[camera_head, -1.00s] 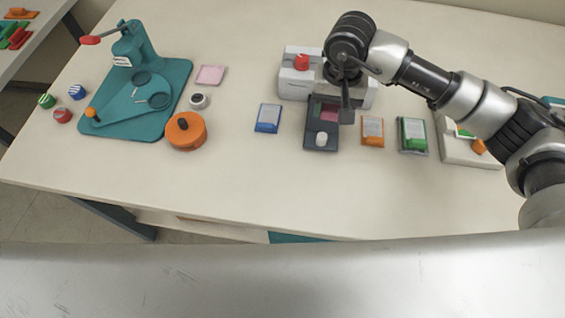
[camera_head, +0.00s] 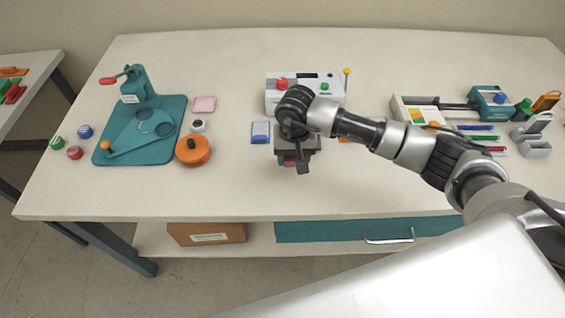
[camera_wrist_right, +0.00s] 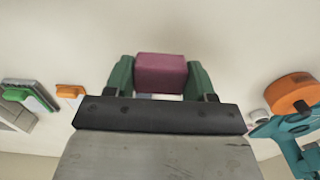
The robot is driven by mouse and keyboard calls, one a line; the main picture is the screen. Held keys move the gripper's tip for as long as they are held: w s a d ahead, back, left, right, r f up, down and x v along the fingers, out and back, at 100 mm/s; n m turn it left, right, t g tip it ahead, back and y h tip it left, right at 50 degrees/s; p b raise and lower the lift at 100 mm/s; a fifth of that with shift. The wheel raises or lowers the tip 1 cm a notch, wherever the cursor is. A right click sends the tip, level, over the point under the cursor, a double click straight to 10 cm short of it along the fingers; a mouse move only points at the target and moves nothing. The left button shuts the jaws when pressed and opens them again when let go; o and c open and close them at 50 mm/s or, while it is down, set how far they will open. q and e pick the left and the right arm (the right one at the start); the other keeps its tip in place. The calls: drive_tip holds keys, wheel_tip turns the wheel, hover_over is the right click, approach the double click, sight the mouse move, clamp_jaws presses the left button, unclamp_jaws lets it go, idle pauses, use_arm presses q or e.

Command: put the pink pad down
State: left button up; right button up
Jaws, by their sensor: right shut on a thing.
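The pink pad (camera_wrist_right: 161,73), a dark pink block, is held between the green fingers of my right gripper (camera_wrist_right: 160,78) in the wrist view. In the head view a bit of the pad (camera_head: 290,160) shows beside my right gripper (camera_head: 300,166), over the front part of the table. The gripper is shut on the pad. The arm hides much of it, and I cannot tell whether the pad touches anything below. A flat, paler pink piece (camera_head: 204,104) lies next to the teal press. My left gripper is not in view.
A teal press (camera_head: 165,155) and an orange round pot (camera_head: 193,151) stand on the left. A blue-edged card (camera_head: 260,133) lies just left of my gripper. A white machine (camera_head: 336,88) stands behind it. The front strip of the table (camera_head: 230,195) is clear.

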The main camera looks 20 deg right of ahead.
sight(283, 173)
drive_tip(key=shift+w+a+f, duration=0.3)
drive_tip(key=shift+a, duration=0.25)
drive_tip(key=shift+w+a+f, duration=0.25)
drive_tip(key=shift+a, duration=0.25)
drive_tip(key=shift+w+a+f, duration=0.1)
drive_tip(key=shift+f, duration=0.1)
wheel_tip(283, 173, down, 3)
drive_tip(key=shift+f+p, duration=0.15)
drive_tip(key=shift+p, duration=0.65)
drive_tip(key=shift+f, duration=0.5)
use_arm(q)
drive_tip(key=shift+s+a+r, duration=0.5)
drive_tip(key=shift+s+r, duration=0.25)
use_arm(e)
drive_tip(key=o, duration=0.9)
drive_tip(key=shift+r, duration=0.1)
